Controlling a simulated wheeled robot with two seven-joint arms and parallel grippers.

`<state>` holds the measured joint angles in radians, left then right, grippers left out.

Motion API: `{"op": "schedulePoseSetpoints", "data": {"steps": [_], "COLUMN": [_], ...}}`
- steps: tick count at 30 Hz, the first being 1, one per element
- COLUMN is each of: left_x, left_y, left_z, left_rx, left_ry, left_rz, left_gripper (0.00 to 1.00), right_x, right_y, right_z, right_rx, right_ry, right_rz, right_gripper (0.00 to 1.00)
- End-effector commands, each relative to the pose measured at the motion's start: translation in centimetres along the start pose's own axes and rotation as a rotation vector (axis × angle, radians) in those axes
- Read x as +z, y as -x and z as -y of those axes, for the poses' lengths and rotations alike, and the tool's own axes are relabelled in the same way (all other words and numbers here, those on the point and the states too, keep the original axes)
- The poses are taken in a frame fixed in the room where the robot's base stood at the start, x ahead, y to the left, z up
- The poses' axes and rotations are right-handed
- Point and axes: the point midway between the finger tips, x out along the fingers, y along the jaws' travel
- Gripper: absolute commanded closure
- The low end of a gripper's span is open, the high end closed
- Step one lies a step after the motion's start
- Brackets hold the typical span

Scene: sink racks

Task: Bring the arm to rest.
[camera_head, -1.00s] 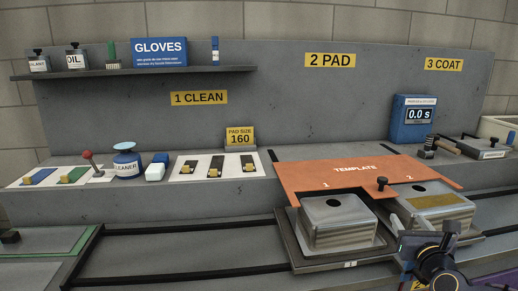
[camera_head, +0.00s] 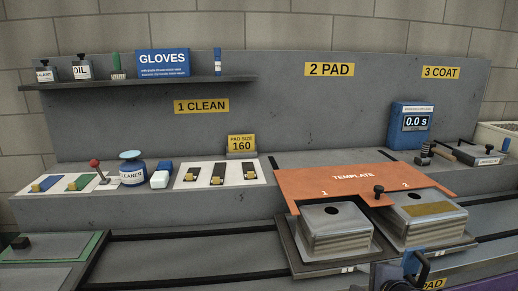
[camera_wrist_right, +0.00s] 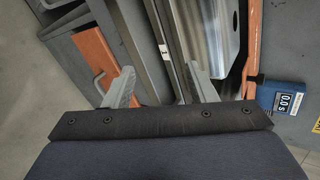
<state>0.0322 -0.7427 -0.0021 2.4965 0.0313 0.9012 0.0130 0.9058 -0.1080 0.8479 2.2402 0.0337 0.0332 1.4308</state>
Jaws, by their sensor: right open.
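My right gripper shows in the right wrist view (camera_wrist_right: 160,86) with its two grey fingers spread wide apart and nothing between them. Behind the fingers lie a steel sink edge (camera_wrist_right: 214,30) and dark rails; I cannot tell how far off they are. My left gripper is in neither view.
A blue timer (camera_head: 409,125) reads 0.0 s. A cleaner bottle (camera_head: 132,172) and pads stand left. A shelf (camera_head: 140,82) holds bottles and gloves. Rails (camera_head: 190,233) run along the front.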

Motion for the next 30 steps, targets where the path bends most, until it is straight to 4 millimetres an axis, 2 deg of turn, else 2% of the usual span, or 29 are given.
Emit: {"op": "schedulePoseSetpoints", "data": {"steps": [1, 6, 9, 12, 15, 18, 30], "left_x": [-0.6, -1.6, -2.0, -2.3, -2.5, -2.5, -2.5], "left_y": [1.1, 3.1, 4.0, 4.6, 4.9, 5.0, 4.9], "left_z": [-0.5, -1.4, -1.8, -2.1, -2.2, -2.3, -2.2], "left_rx": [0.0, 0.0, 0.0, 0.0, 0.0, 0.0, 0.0], "left_ry": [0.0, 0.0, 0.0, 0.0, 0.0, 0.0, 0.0], "left_rz": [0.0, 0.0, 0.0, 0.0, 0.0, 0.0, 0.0], "left_gripper": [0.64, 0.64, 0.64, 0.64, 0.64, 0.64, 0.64], "right_x": [0.9, 1.8, 2.3, 2.9, 3.4, 3.6, 3.6], "right_y": [2.5, 10.6, 14.7, 17.6, 19.2, 19.9, 20.0], "right_z": [-0.2, -3.9, -6.1, -8.2, -9.7, -10.6, -10.8], "right_rx": [0.051, 0.232, 0.279, 0.281, 0.264, 0.252, 0.25], "right_ry": [0.175, 0.743, 0.994, 1.179, 1.296, 1.353, 1.366], "right_rz": [-0.011, 0.047, 0.155, 0.277, 0.374, 0.426, 0.436], "right_gripper": [0.49, 0.49, 0.49, 0.49, 0.49, 0.49, 0.49]}}
